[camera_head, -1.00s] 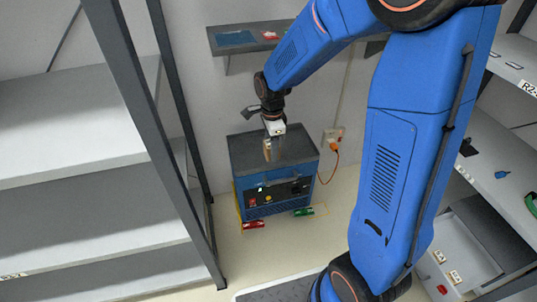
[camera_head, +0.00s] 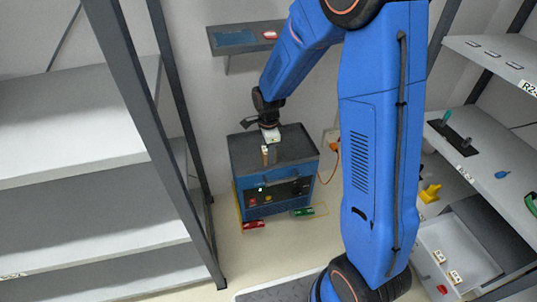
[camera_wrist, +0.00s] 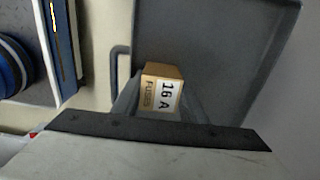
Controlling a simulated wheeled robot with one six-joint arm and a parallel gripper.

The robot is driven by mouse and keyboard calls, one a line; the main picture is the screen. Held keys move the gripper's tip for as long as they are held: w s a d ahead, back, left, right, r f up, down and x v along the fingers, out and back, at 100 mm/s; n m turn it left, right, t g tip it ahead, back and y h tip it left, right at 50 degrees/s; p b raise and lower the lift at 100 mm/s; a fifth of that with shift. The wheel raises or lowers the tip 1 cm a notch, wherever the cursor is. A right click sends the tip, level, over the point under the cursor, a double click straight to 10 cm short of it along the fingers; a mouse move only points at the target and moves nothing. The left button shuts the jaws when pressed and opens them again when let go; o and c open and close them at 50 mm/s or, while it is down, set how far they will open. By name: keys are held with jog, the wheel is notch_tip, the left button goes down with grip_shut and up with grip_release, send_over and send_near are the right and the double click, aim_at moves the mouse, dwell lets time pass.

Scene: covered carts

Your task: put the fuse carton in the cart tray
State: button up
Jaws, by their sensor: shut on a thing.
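The fuse carton (camera_wrist: 161,88) is a small tan box with a white label reading "16 A" and "FUSES" in the wrist view. My gripper (camera_head: 266,147) is shut on it, with a finger on each side. In the head view the carton (camera_head: 265,156) shows as a small tan block below the gripper. The cart is a blue box with a dark grey tray top (camera_head: 297,144). The carton is over the tray's front part; I cannot tell whether it touches the tray floor. In the wrist view the tray (camera_wrist: 215,35) has a raised rim, and its floor looks bare.
A wall shelf (camera_head: 225,40) with a blue mat and a red item is behind the cart. Red (camera_head: 254,224) and green (camera_head: 303,212) items lie at its foot. Empty shelving (camera_head: 80,130) stands left. An open drawer (camera_head: 432,240) with small cartons is at right.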

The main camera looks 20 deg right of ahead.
jog(key=shift+f, duration=0.1)
jog(key=o, duration=0.8)
notch_tip(320, 180, up, 7)
jog(key=shift+f, duration=0.2)
jog(key=shift+s+r, duration=0.1)
jog(key=shift+r, duration=0.6)
jog(key=s+d+r+n+t, duration=0.1)
jog(key=s+d+r+n, duration=0.25)
jog(key=s+r, duration=0.35)
jog(key=s+d+r+n+t, duration=0.1)
jog(key=s+d+r+n, duration=0.2)
jog(key=s+r+n, duration=0.3)
jog(key=shift+s+d+r+n+t, duration=0.6)
jog(key=shift+s+n, duration=0.8)
jog(key=shift+s, duration=1.45)
jog(key=shift+s+d+r+n+t, duration=0.35)
jog(key=shift+s+r+n, duration=0.4)
jog(key=shift+s+n, duration=1.4)
jog(key=shift+s+d+r+n+t, duration=0.45)
jog(key=shift+s+r+n, duration=0.25)
jog(key=shift+s, duration=2.8)
